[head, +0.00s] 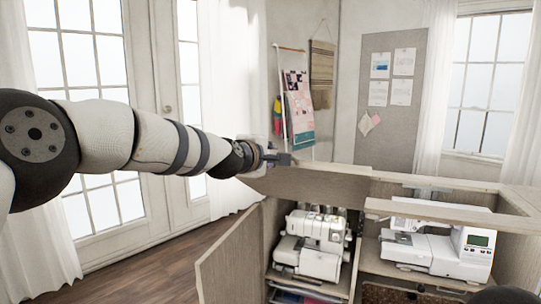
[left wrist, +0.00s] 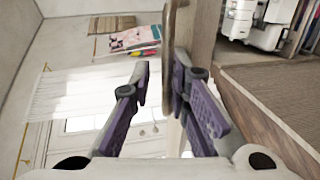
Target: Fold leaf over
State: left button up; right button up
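The leaf (head: 318,184) is a pale wooden panel at the top left of the sewing cabinet (head: 258,250). In the head view it looks raised, with its broad face toward me. My left gripper (head: 284,159) is at the leaf's upper left corner. In the left wrist view the leaf's edge (left wrist: 176,45) reaches in between the two purple-padded fingers of the left gripper (left wrist: 160,82). The right finger is close against the leaf, and a gap shows between the left finger and the leaf. My right gripper is not seen.
The cabinet door (head: 231,258) stands open at the left. A serger (head: 312,243) sits in the left compartment and a white sewing machine (head: 438,250) in the right one. A wooden strip (head: 430,213) crosses above the machine. Wood floor (head: 165,275) is clear at the left.

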pick_arm(q)
jog(key=shift+r, duration=0.1)
jog(key=v, duration=1.2)
jog(key=shift+f, duration=0.2)
